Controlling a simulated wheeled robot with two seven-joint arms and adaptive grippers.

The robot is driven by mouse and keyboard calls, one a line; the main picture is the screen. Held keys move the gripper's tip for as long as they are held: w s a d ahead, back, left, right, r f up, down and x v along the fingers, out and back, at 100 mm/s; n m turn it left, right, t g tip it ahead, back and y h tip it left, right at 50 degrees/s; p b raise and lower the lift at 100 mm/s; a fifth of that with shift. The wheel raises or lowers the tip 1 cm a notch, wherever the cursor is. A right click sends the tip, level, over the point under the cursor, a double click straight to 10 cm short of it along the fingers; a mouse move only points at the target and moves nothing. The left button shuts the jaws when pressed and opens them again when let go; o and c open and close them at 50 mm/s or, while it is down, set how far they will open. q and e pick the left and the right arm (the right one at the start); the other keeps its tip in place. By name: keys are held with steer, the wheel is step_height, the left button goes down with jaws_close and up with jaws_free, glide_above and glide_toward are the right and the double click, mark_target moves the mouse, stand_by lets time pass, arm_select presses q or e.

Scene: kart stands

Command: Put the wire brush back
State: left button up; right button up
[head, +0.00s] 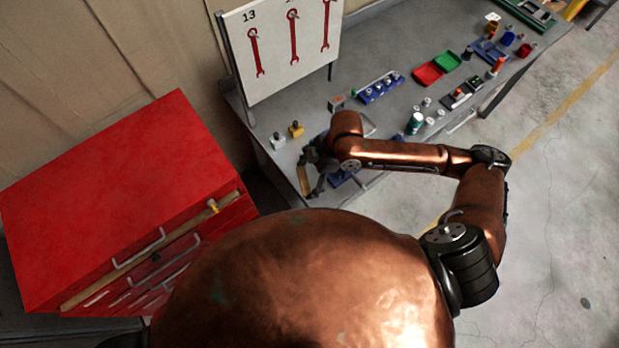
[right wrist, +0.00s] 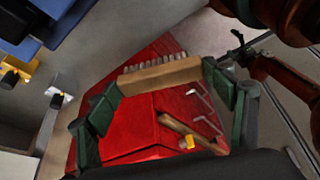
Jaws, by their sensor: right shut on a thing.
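The wire brush (right wrist: 160,75) has a pale wooden block and a row of bristles. In the right wrist view it spans the gap between the green fingers of my right gripper (right wrist: 162,92), which is shut on its two ends. In the head view the brush (head: 304,181) shows as a small tan piece in my right gripper (head: 313,178), over the near left end of the grey workbench (head: 372,45). I cannot tell its exact height above the bench. My left gripper does not show clearly in either view.
A red tool cabinet (head: 110,185) with drawers stands left of the bench. A white board (head: 278,45) with red wrenches stands at the bench's back. A yellow-topped item (head: 296,129), a blue tray (head: 381,86), red bin (head: 429,74) and green-white bottle (head: 415,122) occupy the bench.

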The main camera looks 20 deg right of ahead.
steer(key=w+f, duration=0.1)
steer(key=w+d+f, duration=0.1)
steer(key=f, duration=0.1)
steer(key=w+f, duration=0.1)
steer(key=f, duration=0.1)
steer(key=shift+w+d+f, duration=0.25)
steer(key=shift+w+d, duration=0.1)
steer(key=shift+w, duration=0.05)
steer(key=shift+f+p, duration=0.3)
steer(key=shift+f, duration=1.15)
steer(key=o, duration=1.1)
steer(key=shift+f, duration=0.1)
steer(key=v, duration=1.2)
